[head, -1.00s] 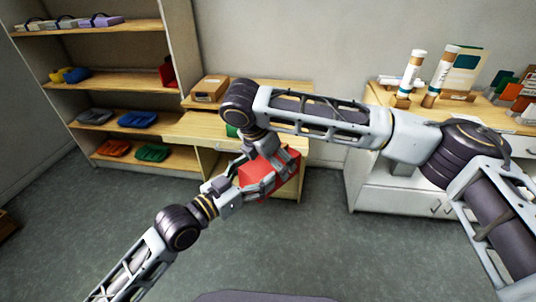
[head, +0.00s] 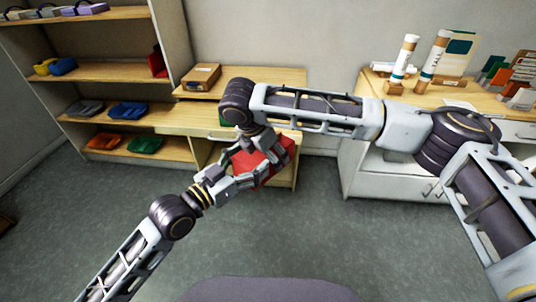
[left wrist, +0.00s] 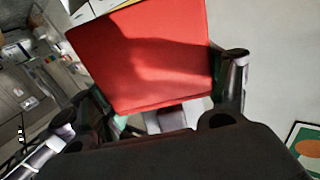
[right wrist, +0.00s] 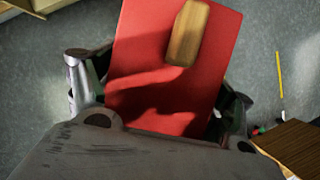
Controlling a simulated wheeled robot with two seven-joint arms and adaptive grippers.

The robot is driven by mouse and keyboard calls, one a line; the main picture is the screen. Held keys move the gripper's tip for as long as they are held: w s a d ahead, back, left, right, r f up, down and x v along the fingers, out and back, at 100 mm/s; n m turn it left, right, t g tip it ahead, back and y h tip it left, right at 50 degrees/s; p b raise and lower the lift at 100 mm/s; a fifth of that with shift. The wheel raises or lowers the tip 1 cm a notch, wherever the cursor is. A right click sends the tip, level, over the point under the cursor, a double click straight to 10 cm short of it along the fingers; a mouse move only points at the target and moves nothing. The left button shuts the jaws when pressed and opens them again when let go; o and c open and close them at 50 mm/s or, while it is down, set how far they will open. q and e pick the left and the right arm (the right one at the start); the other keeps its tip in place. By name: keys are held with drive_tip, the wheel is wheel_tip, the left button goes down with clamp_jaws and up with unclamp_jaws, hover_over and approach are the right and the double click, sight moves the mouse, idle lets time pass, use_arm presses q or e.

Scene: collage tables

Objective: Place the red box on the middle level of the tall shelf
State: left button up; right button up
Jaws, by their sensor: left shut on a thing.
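The red box (head: 276,165) is in the air in front of the desk, between my two grippers. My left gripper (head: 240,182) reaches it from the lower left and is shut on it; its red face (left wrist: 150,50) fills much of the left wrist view. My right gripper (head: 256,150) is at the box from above. In the right wrist view its fingers stand on both sides of the box (right wrist: 160,95), and I cannot tell if they press on it. A wooden block-like piece (right wrist: 187,32) shows on that face. The tall shelf (head: 110,72) stands at left with several boards.
Yellow and blue items (head: 54,66) and a red item (head: 157,62) lie on one shelf board; trays (head: 127,111) fill lower boards. A cardboard box (head: 201,76) is on the desk. A white cabinet (head: 370,185) with tubes (head: 403,58) stands right. The grey floor is clear.

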use_arm(q)
drive_tip(key=shift+r, duration=0.15)
use_arm(e)
drive_tip(key=shift+c, duration=1.3)
use_arm(q)
drive_tip(key=o, duration=1.1)
use_arm(e)
drive_tip(key=shift+c, duration=0.6)
use_arm(q)
drive_tip(key=shift+w+r, duration=0.1)
drive_tip(key=shift+r, duration=4.8)
drive_tip(key=shift+a+f, duration=0.1)
